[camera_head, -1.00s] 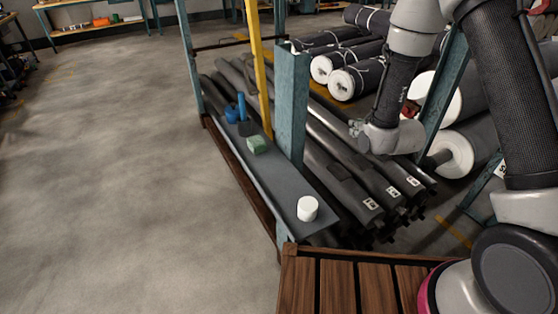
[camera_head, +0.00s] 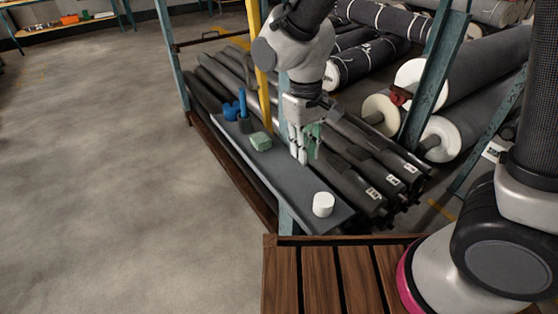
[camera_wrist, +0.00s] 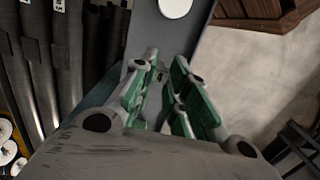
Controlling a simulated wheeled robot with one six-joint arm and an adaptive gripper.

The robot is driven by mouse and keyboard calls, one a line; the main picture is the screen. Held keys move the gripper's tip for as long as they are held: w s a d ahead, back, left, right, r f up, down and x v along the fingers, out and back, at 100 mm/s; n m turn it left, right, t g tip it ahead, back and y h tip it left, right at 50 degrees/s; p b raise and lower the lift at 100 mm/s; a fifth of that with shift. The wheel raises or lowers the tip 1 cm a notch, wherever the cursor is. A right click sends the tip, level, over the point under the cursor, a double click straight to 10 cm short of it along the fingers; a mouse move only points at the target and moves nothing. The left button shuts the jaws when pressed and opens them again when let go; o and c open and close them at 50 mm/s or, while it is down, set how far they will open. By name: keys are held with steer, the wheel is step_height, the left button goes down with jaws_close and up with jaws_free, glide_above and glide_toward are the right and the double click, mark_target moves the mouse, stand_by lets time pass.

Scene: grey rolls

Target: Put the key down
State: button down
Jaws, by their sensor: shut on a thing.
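My gripper (camera_head: 303,158) points down above the narrow grey shelf (camera_head: 285,181), between the green block and the white cylinder. It also shows in the wrist view (camera_wrist: 168,75), with green pads on its fingers. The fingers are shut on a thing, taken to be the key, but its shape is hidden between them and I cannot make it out. The fingertips look close to the shelf surface; I cannot tell whether anything touches it.
A white cylinder (camera_head: 323,204) stands near the shelf's front end. A green block (camera_head: 260,142) and a dark cup with a blue item (camera_head: 242,103) are further back. A teal post and a yellow post (camera_head: 258,60) rise beside the shelf. Dark rolls (camera_head: 372,150) lie to the right.

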mark_target(303, 167)
step_height(303, 167, down, 8)
steer(key=shift+r, duration=0.1)
steer(key=c, duration=1.4)
jaws_free()
step_height(303, 167, up, 12)
steer(key=w+d+r+m+t+y, duration=0.1)
steer(key=w+d+r+m, duration=0.1)
steer(key=d+r, duration=0.7)
steer(key=s+d+r+m+t, duration=0.1)
steer(key=s+d, duration=0.2)
steer(key=d, duration=0.4)
steer(key=s+d+r+m+t, duration=0.1)
steer(key=s+d+r+m, duration=0.1)
steer(key=s+d, duration=0.2)
steer(key=s+d+r+m+t, duration=0.1)
steer(key=s+d, duration=0.3)
steer(key=d, duration=0.7)
steer(key=shift+s+r+m+t+h, duration=0.2)
steer(key=shift+r+m+t+h, duration=0.1)
steer(key=shift+r+m+t, duration=0.15)
